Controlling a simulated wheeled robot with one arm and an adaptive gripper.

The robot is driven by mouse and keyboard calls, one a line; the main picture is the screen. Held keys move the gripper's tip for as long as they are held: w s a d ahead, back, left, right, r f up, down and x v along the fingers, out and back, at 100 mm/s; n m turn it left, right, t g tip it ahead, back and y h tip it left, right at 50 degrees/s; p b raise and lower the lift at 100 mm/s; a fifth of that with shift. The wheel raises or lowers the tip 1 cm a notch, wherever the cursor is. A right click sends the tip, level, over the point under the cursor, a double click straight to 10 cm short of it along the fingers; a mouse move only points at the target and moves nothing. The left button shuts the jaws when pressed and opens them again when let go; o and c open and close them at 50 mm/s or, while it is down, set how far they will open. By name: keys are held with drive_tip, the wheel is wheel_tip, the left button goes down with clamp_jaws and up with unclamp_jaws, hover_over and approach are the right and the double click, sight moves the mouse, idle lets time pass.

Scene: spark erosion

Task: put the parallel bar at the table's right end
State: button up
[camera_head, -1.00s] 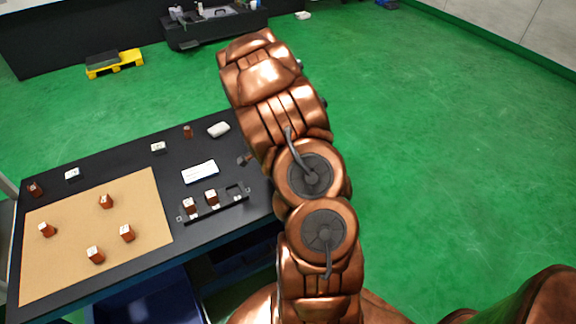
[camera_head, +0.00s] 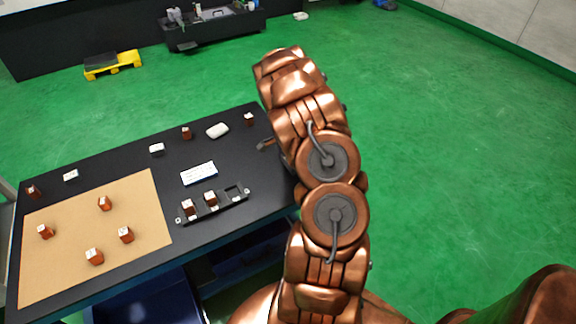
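The black table (camera_head: 130,163) stands at the left, and its right end is partly covered by my arm. My gripper (camera_head: 265,144) shows only as a small dark and brownish tip at the left edge of the arm, over the table's right part. The rest of it is hidden behind the arm, so I cannot tell whether it is open or shut, or holds anything. I cannot pick out the parallel bar for certain; it may be hidden by the arm.
A black rack (camera_head: 222,202) holds copper blocks, with an empty socket at its right. A white labelled box (camera_head: 199,173) and a white rounded object (camera_head: 217,131) lie behind it. A copper block (camera_head: 249,119) stands near the far right corner. A tan mat (camera_head: 75,235) carries several blocks.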

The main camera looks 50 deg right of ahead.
drive_tip(key=shift+f, duration=1.05)
drive_tip(key=shift+f, duration=0.15)
drive_tip(key=o, duration=1.2)
drive_tip(key=shift+c, duration=0.2)
